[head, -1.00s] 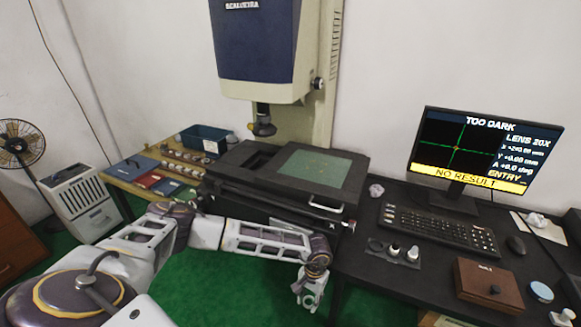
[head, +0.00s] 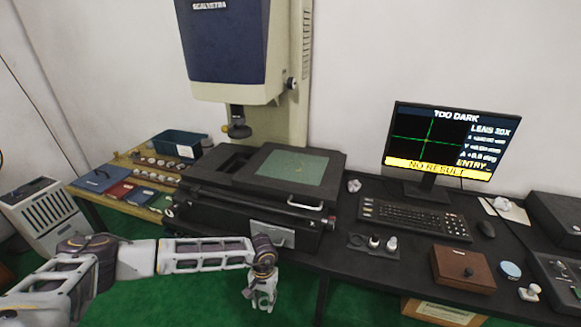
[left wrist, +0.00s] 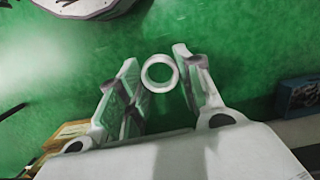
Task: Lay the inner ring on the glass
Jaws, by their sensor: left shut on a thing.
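The inner ring (left wrist: 160,89) is a pale, smooth ring seen in the left wrist view. My left gripper (left wrist: 160,80) is shut on it, and the ring sits between the fingertips with green floor showing through its hole. In the head view my left gripper (head: 263,302) hangs over the green floor in front of the measuring machine, below the stage. The ring is too small to make out there. The glass (head: 293,166) is a greenish plate set in the dark stage, with nothing visible lying on it. My right gripper is not in view.
The lens column (head: 238,122) hangs behind and left of the glass. A front handle (head: 306,204) sticks out from the stage. A keyboard (head: 415,219), a monitor (head: 440,146) reading "TOO DARK" and a wooden box (head: 462,268) stand to the right. Trays and rings lie left.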

